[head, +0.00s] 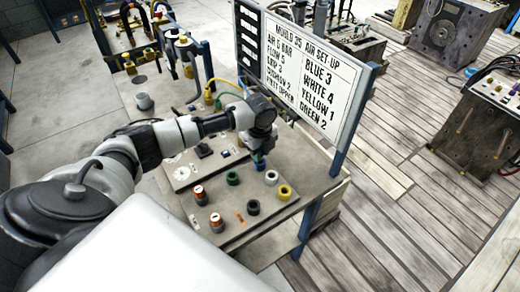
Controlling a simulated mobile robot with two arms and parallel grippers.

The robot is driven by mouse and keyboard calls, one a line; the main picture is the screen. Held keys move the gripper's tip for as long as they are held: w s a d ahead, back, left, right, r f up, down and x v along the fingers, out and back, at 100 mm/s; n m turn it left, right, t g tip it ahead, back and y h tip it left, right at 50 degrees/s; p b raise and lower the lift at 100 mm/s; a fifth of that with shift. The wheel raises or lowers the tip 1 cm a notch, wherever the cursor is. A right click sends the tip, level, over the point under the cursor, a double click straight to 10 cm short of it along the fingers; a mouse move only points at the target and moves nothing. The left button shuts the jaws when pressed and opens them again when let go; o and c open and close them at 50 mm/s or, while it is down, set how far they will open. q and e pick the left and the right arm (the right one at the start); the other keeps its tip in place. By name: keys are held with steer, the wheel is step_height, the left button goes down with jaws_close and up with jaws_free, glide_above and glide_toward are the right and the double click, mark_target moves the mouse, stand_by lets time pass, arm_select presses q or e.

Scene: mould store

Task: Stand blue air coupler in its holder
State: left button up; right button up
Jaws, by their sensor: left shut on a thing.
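My left gripper (259,154) reaches in from the left over the bench and points down. It is shut on the blue air coupler (259,164), whose lower part shows below the fingers. The coupler is above the front board, close to a green ring-shaped piece (233,178) and a white one (271,177). I cannot tell whether it touches anything below. A yellow ring (284,192) and a dark ring (253,208) stand nearer the front. Which of these is the blue coupler's holder is not clear. My right gripper is not in view.
A sign (304,65) headed "Mould 35 air set-up" rises behind the bench (315,180). Hoses and yellow fittings (208,97) are behind the arm.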

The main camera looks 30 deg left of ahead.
arm_select(q)
steer(key=shift+f+p, duration=0.15)
steer(key=shift+p, duration=0.45)
stand_by(1.0)
steer(key=shift+s+f+b, duration=0.1)
steer(key=shift+f+b, duration=0.25)
steer(key=shift+f, duration=0.75)
stand_by(1.0)
steer(key=o, duration=1.4)
step_height(320, 180, up, 8)
steer(key=p, duration=0.7)
steer(key=shift+f+p, duration=0.15)
steer(key=shift+p, duration=0.15)
steer(key=shift+f, duration=0.1)
